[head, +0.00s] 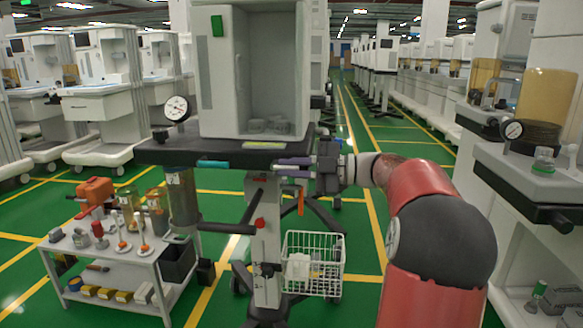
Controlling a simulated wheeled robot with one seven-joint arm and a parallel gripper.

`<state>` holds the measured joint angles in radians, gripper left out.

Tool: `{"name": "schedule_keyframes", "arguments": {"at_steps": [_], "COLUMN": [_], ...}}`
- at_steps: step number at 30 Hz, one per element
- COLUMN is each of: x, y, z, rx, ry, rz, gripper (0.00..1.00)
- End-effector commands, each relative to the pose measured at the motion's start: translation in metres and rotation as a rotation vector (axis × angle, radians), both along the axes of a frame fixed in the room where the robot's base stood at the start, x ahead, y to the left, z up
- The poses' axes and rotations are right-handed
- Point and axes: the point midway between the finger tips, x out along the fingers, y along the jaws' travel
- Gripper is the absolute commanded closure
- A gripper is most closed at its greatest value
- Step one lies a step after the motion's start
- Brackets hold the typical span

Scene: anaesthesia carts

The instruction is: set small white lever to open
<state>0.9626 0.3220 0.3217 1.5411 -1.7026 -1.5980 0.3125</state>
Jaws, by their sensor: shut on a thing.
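My gripper (282,168) reaches in from the right at the front edge of the middle anaesthesia cart (207,68). Its two fingers point left, one above the other, just under the cart's dark worktop (165,152). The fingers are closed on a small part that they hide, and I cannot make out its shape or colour. I cannot pick out the small white lever for certain in this view, nor its position. A teal handle-like piece (214,164) sits on the worktop edge, left of my gripper and apart from it.
A round gauge (177,108) stands at the worktop's left. A white trolley (140,262) with bottles and tools is at lower left. A wire basket (313,263) hangs below my gripper. Another cart (525,165) stands close on the right. Green floor is open behind.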

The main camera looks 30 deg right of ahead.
Motion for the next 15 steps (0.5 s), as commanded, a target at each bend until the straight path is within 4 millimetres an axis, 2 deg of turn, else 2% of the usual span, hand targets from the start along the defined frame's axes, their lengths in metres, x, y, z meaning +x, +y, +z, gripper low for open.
{"name": "schedule_keyframes", "arguments": {"at_steps": [8, 15], "x": [0.000, 0.002], "y": [0.001, 0.004], "z": [0.013, 0.022], "rx": [-0.113, -0.290], "ry": [0.078, 0.194], "rz": [0.001, 0.003], "gripper": [1.00, 1.00]}}
